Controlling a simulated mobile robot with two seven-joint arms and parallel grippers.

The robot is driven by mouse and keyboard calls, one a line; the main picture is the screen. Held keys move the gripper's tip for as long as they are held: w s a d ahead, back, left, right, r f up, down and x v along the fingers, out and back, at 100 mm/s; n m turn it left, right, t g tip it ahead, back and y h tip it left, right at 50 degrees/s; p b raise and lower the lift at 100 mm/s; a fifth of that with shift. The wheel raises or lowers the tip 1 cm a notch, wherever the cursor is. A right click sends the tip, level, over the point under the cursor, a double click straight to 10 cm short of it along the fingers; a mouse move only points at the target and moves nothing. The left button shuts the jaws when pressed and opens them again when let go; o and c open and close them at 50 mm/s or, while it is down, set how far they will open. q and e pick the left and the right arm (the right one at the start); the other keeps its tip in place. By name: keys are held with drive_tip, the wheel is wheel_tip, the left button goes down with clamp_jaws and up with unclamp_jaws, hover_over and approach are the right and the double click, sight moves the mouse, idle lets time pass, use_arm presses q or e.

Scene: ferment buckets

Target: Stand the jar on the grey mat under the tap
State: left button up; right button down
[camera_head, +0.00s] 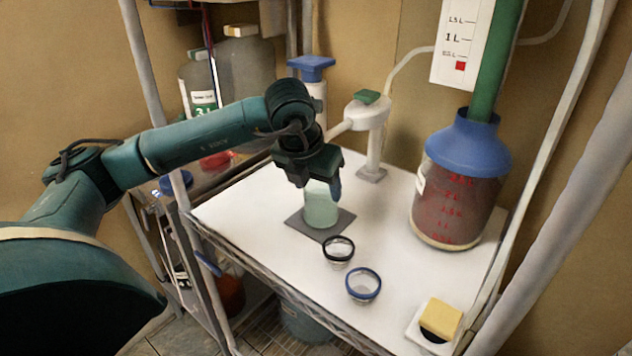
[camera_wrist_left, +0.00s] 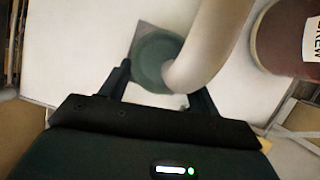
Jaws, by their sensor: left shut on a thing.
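A pale green translucent jar (camera_head: 321,208) is upright over the grey mat (camera_head: 345,219) on the white shelf. Its base appears to be at the mat, but I cannot tell if it touches fully. My left gripper (camera_head: 322,184) comes down from above and is shut on the jar's upper part. The wrist view shows the jar (camera_wrist_left: 152,58) between the two fingers (camera_wrist_left: 163,84), with a corner of the mat (camera_wrist_left: 146,32) beyond. The white tap (camera_head: 371,122) with a green top stands behind. Its pale spout (camera_wrist_left: 213,40) crosses over the jar's edge in the wrist view. My right gripper is not in view.
A black-rimmed cup (camera_head: 338,250) and a blue-rimmed cup (camera_head: 363,285) stand in front of the mat. A big blue-topped red vessel (camera_head: 450,200) is at right. A yellow block (camera_head: 440,319) lies at the front right. Shelf posts flank the board.

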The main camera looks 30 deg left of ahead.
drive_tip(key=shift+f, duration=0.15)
use_arm(q)
drive_tip(key=shift+f+b, duration=0.2)
drive_tip(key=shift+b, duration=0.1)
drive_tip(key=o, duration=1.6)
drive_tip(key=shift+c, duration=0.2)
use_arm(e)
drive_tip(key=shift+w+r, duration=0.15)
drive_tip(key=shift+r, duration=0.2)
use_arm(q)
drive_tip(key=shift+r, duration=0.1)
drive_tip(key=shift+r+p, duration=0.2)
drive_tip(key=shift+p, duration=0.15)
drive_tip(key=shift+s+r, duration=0.1)
drive_tip(key=shift+r, duration=0.15)
drive_tip(key=v, duration=1.1)
drive_tip(key=shift+r, duration=0.2)
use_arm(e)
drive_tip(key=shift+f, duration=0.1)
